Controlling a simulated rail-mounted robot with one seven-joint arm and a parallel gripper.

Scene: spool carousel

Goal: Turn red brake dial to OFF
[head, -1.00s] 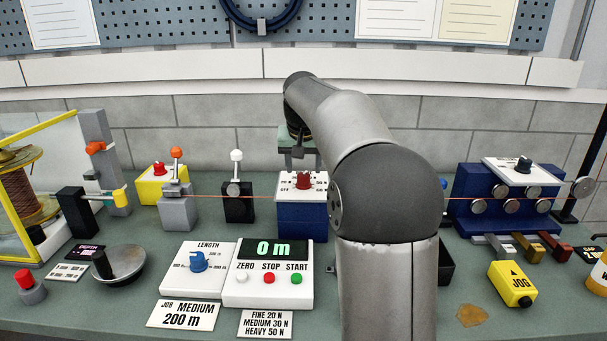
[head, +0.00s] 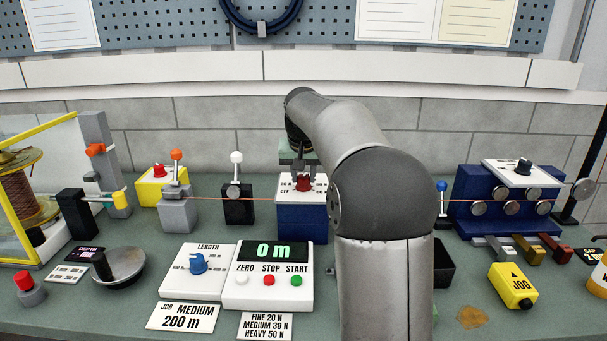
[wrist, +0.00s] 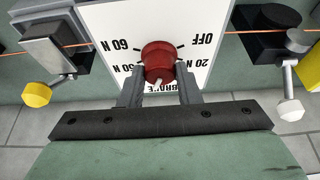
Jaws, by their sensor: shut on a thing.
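The red brake dial (head: 303,184) sits on the white sloped top of a dark blue box (head: 302,222). It also shows from above in the wrist view (wrist: 158,58), where the panel print is upside down, with 60 N to the left, OFF at upper right and 20 N at right. A small pale mark on the dial points toward the bottom of that view, near the BRAKE word. My gripper (wrist: 160,84) has one finger on each side of the dial and is shut on it. In the head view my gripper (head: 304,172) comes down from above.
A white-knobbed lever (head: 237,170) and an orange-knobbed lever (head: 176,168) stand to the left. A thin copper wire (head: 262,198) runs across the bench by the brake box. A blue roller block (head: 470,205) stands to the right.

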